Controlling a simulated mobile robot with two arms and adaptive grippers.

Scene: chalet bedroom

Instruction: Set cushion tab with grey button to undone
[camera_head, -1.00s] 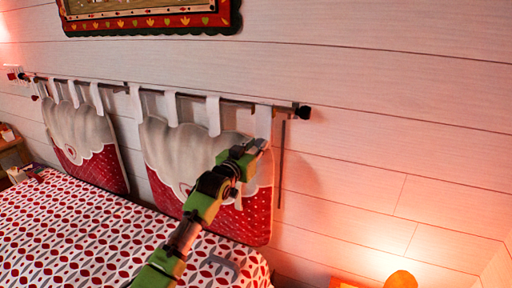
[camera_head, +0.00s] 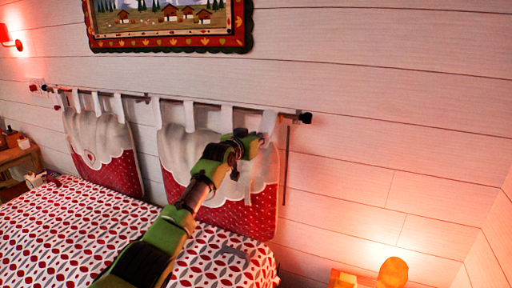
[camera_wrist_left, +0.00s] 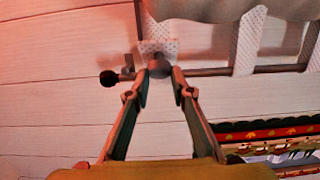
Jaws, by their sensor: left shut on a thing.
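The right cushion (camera_head: 255,215), white above and red below, hangs on the wall from a rod by white tabs. Its rightmost tab (camera_head: 269,122) is near the rod's right end. My left gripper (camera_head: 260,138) is at this tab, in front of the cushion's upper right corner. In the left wrist view, its two fingertips (camera_wrist_left: 160,74) are closed around the round grey button (camera_wrist_left: 159,67) at the end of the white dotted tab (camera_wrist_left: 156,46). The arm hides part of the cushion. My right gripper is out of view.
The rod (camera_head: 226,106) ends in a dark knob (camera_head: 305,118) just right of the tab. A second cushion (camera_head: 118,165) hangs to the left. A bed (camera_head: 75,230) lies below, a framed picture (camera_head: 170,42) above, and a glowing lamp (camera_head: 393,273) at lower right.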

